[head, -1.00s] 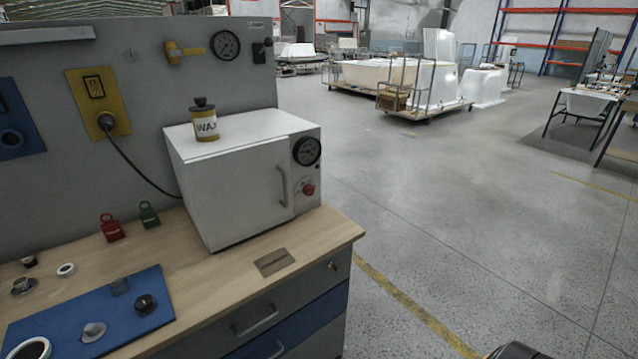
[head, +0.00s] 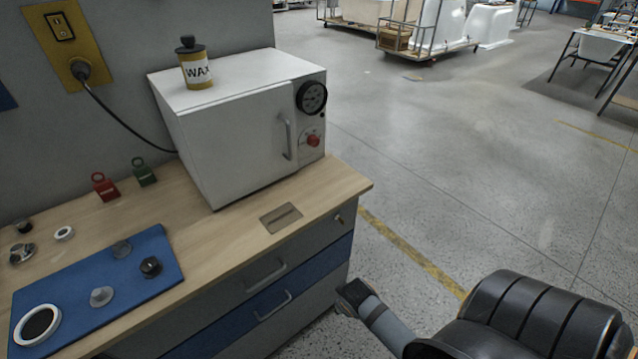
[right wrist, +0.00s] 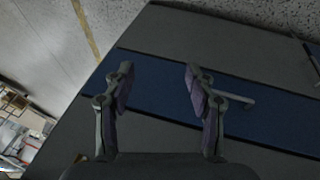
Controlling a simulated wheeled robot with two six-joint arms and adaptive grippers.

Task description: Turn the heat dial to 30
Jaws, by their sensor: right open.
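A white oven (head: 235,130) stands on the wooden workbench. Its right front panel carries a round black gauge (head: 312,97) at the top and a red knob (head: 313,141) below it, on a pale plate. The knob's markings are too small to read, so I cannot tell its setting. My right gripper (right wrist: 159,72) is open and empty in the right wrist view, in front of the bench's drawers and apart from the knob. My left gripper is not in view.
A wax tin (head: 195,65) stands on the oven. Red (head: 105,187) and green (head: 144,172) padlock-like items and a blue mat (head: 75,270) with small parts lie left of it. A drawer handle (right wrist: 232,97) is near my right gripper.

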